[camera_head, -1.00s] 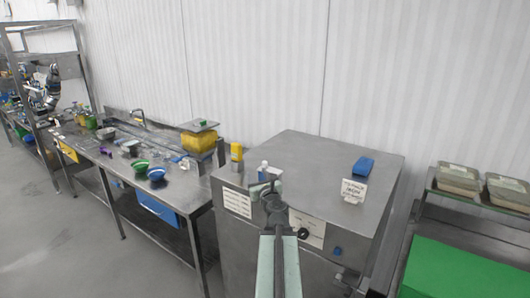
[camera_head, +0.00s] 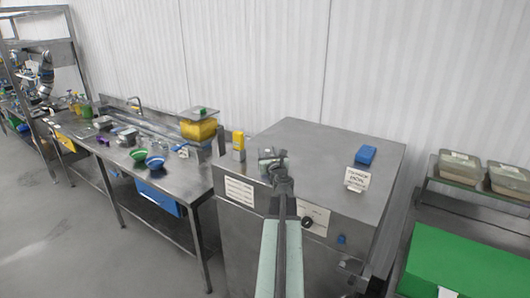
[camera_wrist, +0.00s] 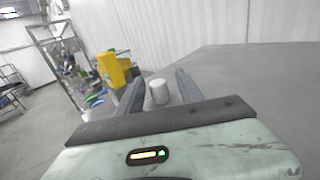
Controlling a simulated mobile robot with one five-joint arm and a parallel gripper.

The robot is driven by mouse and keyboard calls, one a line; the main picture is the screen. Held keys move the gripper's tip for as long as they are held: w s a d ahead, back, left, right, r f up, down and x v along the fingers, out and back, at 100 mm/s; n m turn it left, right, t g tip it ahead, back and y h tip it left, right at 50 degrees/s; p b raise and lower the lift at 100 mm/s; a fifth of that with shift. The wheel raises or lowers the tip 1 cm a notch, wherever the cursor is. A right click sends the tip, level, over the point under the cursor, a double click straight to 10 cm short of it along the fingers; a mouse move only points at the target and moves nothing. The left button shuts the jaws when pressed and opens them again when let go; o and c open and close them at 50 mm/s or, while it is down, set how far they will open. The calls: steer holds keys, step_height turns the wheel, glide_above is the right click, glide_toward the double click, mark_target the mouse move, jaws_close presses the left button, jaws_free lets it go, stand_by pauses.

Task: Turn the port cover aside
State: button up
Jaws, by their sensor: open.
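My gripper (camera_head: 272,160) is over the near part of the steel cabinet's top (camera_head: 320,160). In the wrist view its two dark fingers (camera_wrist: 159,78) are apart. A small pale cylinder (camera_wrist: 160,91) stands between and beyond them on the steel top, with no clear contact. In the head view my gripper hides most of that spot. A dark round part (camera_head: 306,222) is on the cabinet's front face, right of my arm. I cannot tell which part is the port cover.
A yellow bottle (camera_head: 238,140) stands at the cabinet's left edge. A blue block (camera_head: 365,155) and a white sign (camera_head: 356,179) are at the right of the top. A steel bench (camera_head: 185,185) with bowls is left; a green box (camera_head: 465,262) is right. The middle top is clear.

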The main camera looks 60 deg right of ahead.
steer(key=shift+a, duration=0.1)
steer(key=shift+w, duration=0.1)
jaws_close()
